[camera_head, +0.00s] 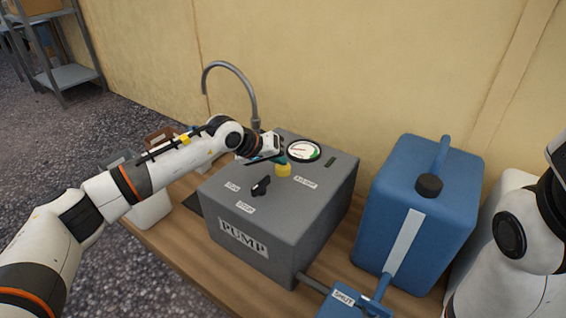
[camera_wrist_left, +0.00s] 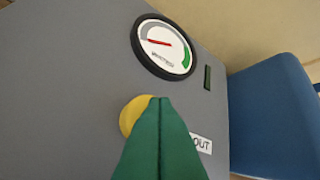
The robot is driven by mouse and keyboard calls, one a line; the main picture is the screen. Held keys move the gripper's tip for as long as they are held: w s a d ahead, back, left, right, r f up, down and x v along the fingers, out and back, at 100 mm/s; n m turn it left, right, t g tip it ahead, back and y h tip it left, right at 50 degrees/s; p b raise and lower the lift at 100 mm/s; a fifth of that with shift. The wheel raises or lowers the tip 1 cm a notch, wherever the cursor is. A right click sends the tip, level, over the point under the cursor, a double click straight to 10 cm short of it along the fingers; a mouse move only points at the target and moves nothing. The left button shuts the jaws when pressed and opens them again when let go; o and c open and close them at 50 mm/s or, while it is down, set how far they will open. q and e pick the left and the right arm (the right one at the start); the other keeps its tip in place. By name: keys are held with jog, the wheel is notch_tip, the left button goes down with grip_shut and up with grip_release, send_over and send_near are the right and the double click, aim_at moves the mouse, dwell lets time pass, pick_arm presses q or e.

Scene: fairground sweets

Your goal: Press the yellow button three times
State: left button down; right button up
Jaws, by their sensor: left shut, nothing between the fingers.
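The yellow button (camera_head: 283,170) sits on top of a grey pump box (camera_head: 240,221) labelled PUMP. My left gripper (camera_head: 281,160) is shut and empty, with its fingertips right at the button. In the left wrist view the green fingertips (camera_wrist_left: 160,105) are together and cover the right part of the yellow button (camera_wrist_left: 129,116). I cannot tell whether they touch it or whether it is pressed down. My right gripper is not in view; part of my right arm shows at the right edge.
A gauge (camera_head: 303,151) with a red needle and a black knob (camera_head: 261,187) are on the box top. A blue canister (camera_head: 415,215) stands to the right, and a curved grey pipe (camera_head: 232,68) rises behind. A white container (camera_head: 152,209) stands at the left. A wall is behind.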

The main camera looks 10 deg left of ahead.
aim_at(278, 168)
pick_arm(q)
jog(key=shift+r+p, duration=0.4)
jog(key=shift+r, duration=0.35)
jog(key=shift+r+p, duration=1.6)
jog(key=shift+r, duration=1.05)
jog(key=shift+f, duration=0.1)
